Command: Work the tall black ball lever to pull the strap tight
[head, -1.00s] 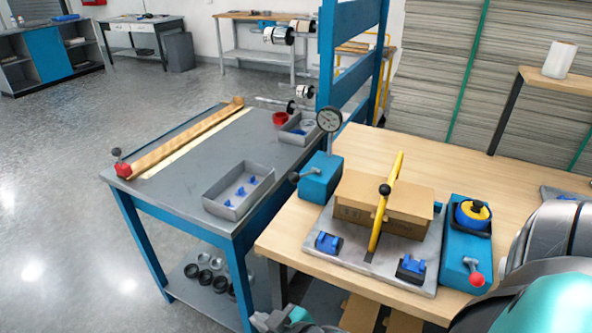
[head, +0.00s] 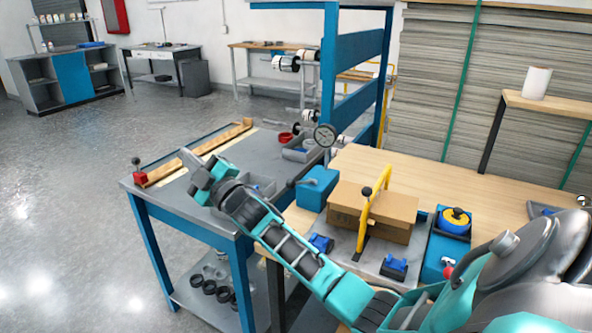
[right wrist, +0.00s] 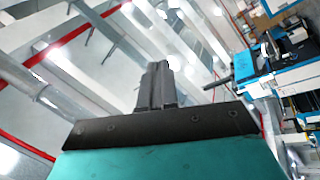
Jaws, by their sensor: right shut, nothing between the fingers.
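A yellow strap (head: 376,205) runs over a brown cardboard box (head: 401,212) on a grey plate (head: 372,262). A black ball (head: 366,191) shows in front of the strap; its rod is hard to make out. Another black ball lever (head: 291,183) sticks out sideways from a blue block (head: 318,187) left of the box. My right gripper (head: 187,157) is shut and empty, over the grey side table, left of and apart from both black balls. Its closed fingers also show in the right wrist view (right wrist: 157,86). My left gripper is out of view.
A dial gauge (head: 325,135) stands behind the left block. A blue unit with a yellow-black knob (head: 455,219) and a red ball lever (head: 448,271) is right of the box. My right arm crosses the front table edge. The wooden table (head: 470,185) is clear behind the box.

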